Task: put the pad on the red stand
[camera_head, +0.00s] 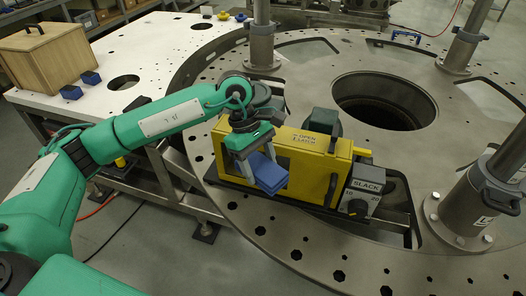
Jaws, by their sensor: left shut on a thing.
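A blue pad (268,174) is held between the fingers of my left gripper (256,156). It is tilted and hangs in front of the yellow frame (308,163) marked OPEN LATCH. I cannot tell whether the pad touches the frame. The gripper is shut on the pad. I cannot make out a red stand in this view. My right gripper is not in view.
The yellow frame sits on a grey turret plate (310,238) with a SLACK dial box (360,190) at its right. A large round hole (387,100) and upright posts (466,45) are beyond. A white table (150,60) holds a wooden box (45,55) and blue blocks (71,92).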

